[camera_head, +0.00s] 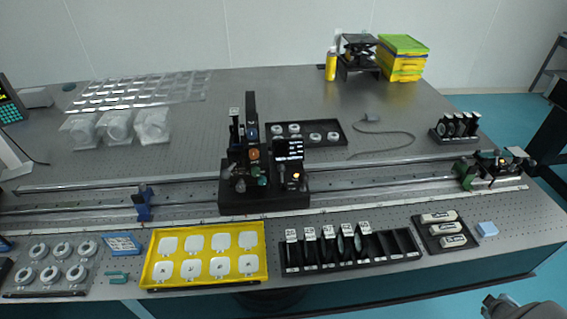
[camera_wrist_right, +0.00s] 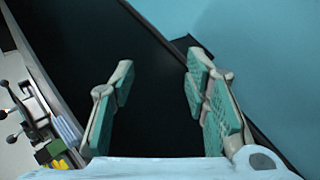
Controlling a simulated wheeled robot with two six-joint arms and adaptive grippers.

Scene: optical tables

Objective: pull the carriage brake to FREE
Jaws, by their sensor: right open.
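A black carriage (camera_head: 263,201) sits on the long rail (camera_head: 370,180) near the middle of the table in the head view. It bears dark uprights, several knobs and a small lit display (camera_head: 289,149). I cannot make out which part is its brake or how it is set. My right gripper (camera_wrist_right: 160,65) is open and empty in the right wrist view, its teal-padded fingers apart over a dark surface. A grey part of my right arm shows at the bottom right of the head view, off the table's front edge, far from the carriage. My left gripper is out of view.
A blue clamp (camera_head: 143,203) stands on the rail left of the carriage; a green and black unit (camera_head: 490,168) is at its right end. In front lie a yellow tray (camera_head: 154,271), a black slotted rack (camera_head: 350,262) and a small tray (camera_head: 427,245). A black tray (camera_head: 338,126) lies behind.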

